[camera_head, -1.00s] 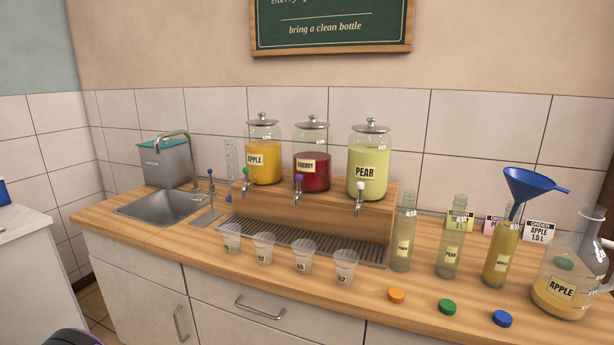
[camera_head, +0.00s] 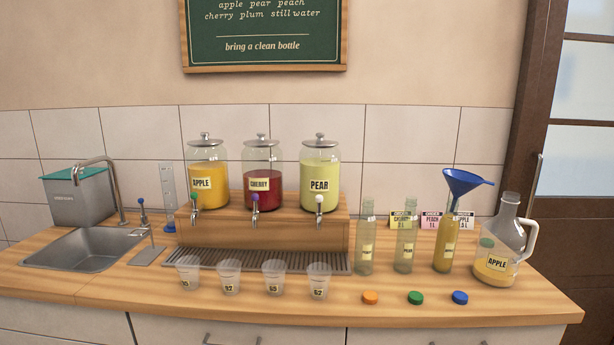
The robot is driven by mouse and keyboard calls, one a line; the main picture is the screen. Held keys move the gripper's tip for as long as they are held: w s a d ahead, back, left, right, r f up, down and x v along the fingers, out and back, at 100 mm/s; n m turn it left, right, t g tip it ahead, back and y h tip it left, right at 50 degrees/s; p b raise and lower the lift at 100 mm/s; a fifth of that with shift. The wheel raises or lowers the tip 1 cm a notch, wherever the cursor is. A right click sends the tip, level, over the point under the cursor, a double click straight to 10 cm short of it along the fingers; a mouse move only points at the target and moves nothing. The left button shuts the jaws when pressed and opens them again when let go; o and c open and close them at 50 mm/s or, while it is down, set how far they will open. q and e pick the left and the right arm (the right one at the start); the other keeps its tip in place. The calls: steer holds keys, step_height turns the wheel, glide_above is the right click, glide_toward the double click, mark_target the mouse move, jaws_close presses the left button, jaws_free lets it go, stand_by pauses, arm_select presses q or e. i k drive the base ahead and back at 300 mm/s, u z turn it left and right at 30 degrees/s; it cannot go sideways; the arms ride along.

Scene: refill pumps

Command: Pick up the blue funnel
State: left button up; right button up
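The blue funnel (camera_head: 464,182) sits in the mouth of the rightmost tall glass bottle (camera_head: 445,245), toward the right of the counter. Its cone is above the bottle neck and a tab sticks out to the right. The bottle holds yellowish liquid and stands upright. Neither of my grippers shows in the head view.
A glass jug labelled APPLE (camera_head: 497,258) stands just right of the funnel's bottle. Two other bottles (camera_head: 405,245) stand to its left, with order cards (camera_head: 433,220) behind. Orange (camera_head: 370,297), green (camera_head: 415,298) and blue (camera_head: 460,297) caps lie in front. Several cups (camera_head: 273,277) stand further left.

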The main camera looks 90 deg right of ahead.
mark_target(459, 182)
steer(key=z, duration=2.8)
